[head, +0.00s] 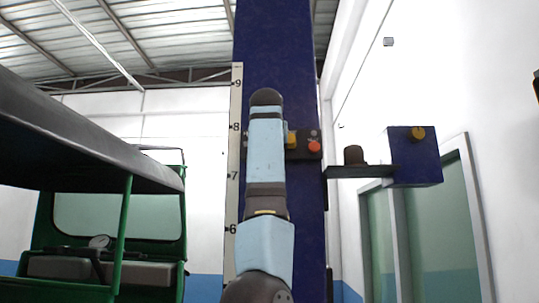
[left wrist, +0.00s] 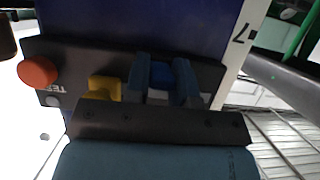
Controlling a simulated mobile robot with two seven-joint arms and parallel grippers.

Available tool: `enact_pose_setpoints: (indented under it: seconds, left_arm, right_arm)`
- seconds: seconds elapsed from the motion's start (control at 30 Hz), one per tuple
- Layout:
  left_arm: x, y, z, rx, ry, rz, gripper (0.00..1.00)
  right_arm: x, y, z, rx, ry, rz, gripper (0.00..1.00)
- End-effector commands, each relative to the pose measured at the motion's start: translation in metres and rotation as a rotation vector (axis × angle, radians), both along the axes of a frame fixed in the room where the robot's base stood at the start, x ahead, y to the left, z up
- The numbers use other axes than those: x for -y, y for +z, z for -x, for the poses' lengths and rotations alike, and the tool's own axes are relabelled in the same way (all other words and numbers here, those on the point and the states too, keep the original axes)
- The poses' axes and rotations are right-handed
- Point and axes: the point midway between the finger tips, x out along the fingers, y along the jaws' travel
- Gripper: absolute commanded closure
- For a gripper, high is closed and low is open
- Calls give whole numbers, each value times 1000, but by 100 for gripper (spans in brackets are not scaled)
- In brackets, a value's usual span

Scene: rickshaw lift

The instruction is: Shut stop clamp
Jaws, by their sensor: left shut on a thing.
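A dark control panel (head: 313,143) is on the front of a tall blue column (head: 283,40). In the head view it shows a yellow button and a red button (head: 314,147). In the left wrist view the panel (left wrist: 70,55) is turned over, with the red button (left wrist: 38,71) at left and the yellow one (left wrist: 104,88) beside my fingers. My left gripper (left wrist: 163,82) is shut on a small blue piece (left wrist: 162,73) at the panel. I cannot tell whether this piece is the stop clamp. In the head view my arm hides these fingers.
A numbered scale strip (head: 234,160) runs up the column's left edge. A dark arm (head: 340,172) reaches right from the column to a blue box (head: 415,157) with a yellow knob. A green rickshaw (head: 125,225) with a dark roof stands at left.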

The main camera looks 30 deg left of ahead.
Motion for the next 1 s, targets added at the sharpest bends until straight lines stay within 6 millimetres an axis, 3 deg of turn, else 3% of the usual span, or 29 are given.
enact_pose_setpoints:
  seconds: [0.73,0.77,0.83,0.87,1.0]
  left_arm:
    - [0,4,0,-74,0,46,100]
    - [0,4,0,-74,0,46,72]
    - [0,4,0,-74,0,46,56]
    - [0,4,0,-74,0,46,51]
    - [0,3,0,-75,0,46,51]
  right_arm:
    - [-1,0,0,0,2,-1,57]
    - [-1,0,0,0,2,-1,57]
    - [-1,0,0,-1,2,-1,57]
    - [-1,0,0,-1,2,-1,57]
    - [-1,-1,0,-1,2,-1,57]
